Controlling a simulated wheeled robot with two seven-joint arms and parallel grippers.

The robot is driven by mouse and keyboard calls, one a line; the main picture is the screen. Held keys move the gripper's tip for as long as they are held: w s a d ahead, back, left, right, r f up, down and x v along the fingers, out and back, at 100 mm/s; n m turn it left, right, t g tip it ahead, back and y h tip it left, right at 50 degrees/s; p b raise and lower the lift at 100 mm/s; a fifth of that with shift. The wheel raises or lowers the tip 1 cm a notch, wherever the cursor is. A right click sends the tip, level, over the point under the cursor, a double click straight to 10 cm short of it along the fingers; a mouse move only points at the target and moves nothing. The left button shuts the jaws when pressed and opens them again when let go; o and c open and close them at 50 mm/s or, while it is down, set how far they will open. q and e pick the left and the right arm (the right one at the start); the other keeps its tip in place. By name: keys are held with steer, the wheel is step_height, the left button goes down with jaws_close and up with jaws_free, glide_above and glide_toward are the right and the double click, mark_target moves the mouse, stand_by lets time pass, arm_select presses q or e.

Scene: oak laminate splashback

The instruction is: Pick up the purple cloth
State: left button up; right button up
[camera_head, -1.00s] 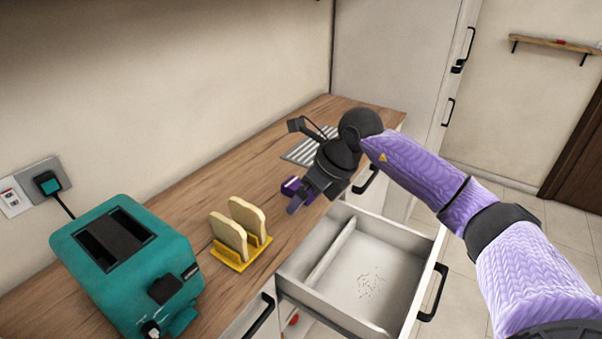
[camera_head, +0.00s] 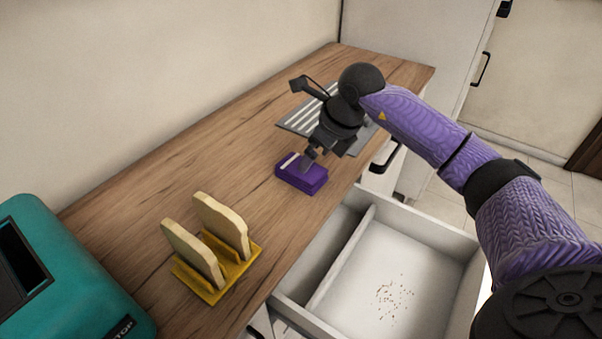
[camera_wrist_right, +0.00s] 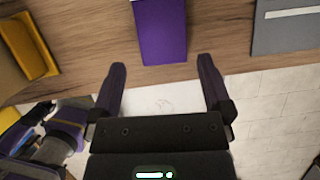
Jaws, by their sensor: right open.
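The purple cloth (camera_head: 302,177) lies folded on the wooden counter, with a pale stripe at its far left edge. It also shows in the right wrist view (camera_wrist_right: 161,36), ahead of and between the fingertips. My right gripper (camera_head: 309,160) is above the cloth in the head view, overlapping its far edge there. In the right wrist view my right gripper (camera_wrist_right: 162,75) has its two fingers spread wide, with nothing between them. I cannot tell the exact height gap to the cloth. My left gripper is not in view in the head view.
An open white drawer (camera_head: 336,302) juts out below the counter. A yellow rack (camera_head: 187,283) with two toast slices (camera_head: 222,226) stands left of the cloth, beside a teal toaster (camera_head: 92,285). A grey ridged tray (camera_head: 296,121) lies behind the cloth. The counter (camera_head: 130,200) is clear near the wall.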

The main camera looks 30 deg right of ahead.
steer(key=b+x, duration=0.2)
steer(key=x, duration=0.4)
steer(key=shift+w+f, duration=0.1)
steer(key=shift+w, duration=0.15)
steer(key=shift+w+a+f, duration=0.1)
steer(key=shift+w+f, duration=0.15)
steer(key=shift+f, duration=0.1)
steer(key=shift+r, duration=0.1)
steer(key=shift+c, duration=0.3)
steer(key=c, duration=0.9)
steer(key=shift+o, duration=0.2)
steer(key=shift+r, duration=0.1)
step_height(320, 180, up, 9)
steer(key=p, duration=0.3)
steer(key=shift+r, duration=0.45)
